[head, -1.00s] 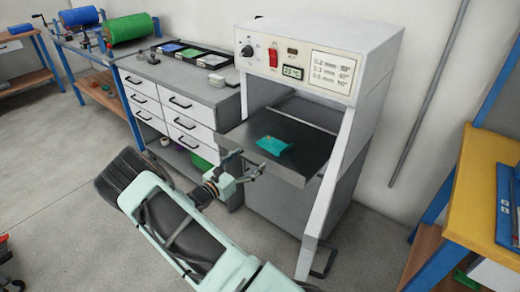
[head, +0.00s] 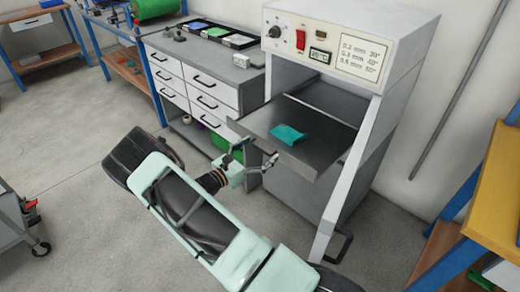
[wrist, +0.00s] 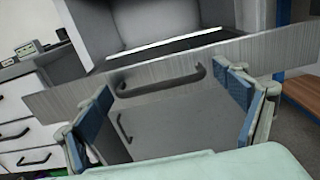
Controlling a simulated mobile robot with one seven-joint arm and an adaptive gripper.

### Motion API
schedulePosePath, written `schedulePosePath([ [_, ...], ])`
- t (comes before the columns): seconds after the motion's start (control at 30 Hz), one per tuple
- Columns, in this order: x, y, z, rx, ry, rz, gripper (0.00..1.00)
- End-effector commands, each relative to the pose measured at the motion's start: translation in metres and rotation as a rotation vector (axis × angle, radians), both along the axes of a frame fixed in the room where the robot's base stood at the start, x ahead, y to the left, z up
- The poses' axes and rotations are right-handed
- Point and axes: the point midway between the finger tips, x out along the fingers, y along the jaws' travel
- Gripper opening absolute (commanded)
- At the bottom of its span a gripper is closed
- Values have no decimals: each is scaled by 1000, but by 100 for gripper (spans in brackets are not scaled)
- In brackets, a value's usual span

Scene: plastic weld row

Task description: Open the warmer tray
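The warmer tray (head: 262,117) is a flat grey metal tray that sticks out of the front of the white warmer (head: 345,40). A crumpled teal piece (head: 288,134) lies on it. In the wrist view the tray's front panel (wrist: 260,52) runs across the picture, with a dark bar handle (wrist: 160,82) on it. My gripper (head: 253,153) is at the tray's front edge. In the wrist view my gripper (wrist: 165,87) is open, with its blue-padded fingers spread to either side of the handle. I cannot tell whether they touch the panel.
A grey drawer cabinet (head: 200,85) stands left of the warmer, with small trays on top. A yellow-topped bench (head: 490,190) with blue legs stands at the right. A grey cart (head: 20,220) is at the left edge. The floor (head: 75,130) at left is mostly clear.

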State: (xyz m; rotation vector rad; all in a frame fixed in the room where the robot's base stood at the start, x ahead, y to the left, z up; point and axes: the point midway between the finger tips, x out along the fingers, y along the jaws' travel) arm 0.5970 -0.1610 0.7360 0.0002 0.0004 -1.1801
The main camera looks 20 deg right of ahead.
Motion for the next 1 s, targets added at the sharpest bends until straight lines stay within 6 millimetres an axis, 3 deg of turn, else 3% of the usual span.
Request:
schedulePosePath([
  [0.23, 0, 1, 0, 0, 0, 2, 90],
  [0.37, -3, 11, 0, 1, -1, 4, 90],
  [0.8, -36, 91, 0, 1, 0, 4, 90],
  [1.0, -44, 109, 0, 0, 0, 2, 90],
])
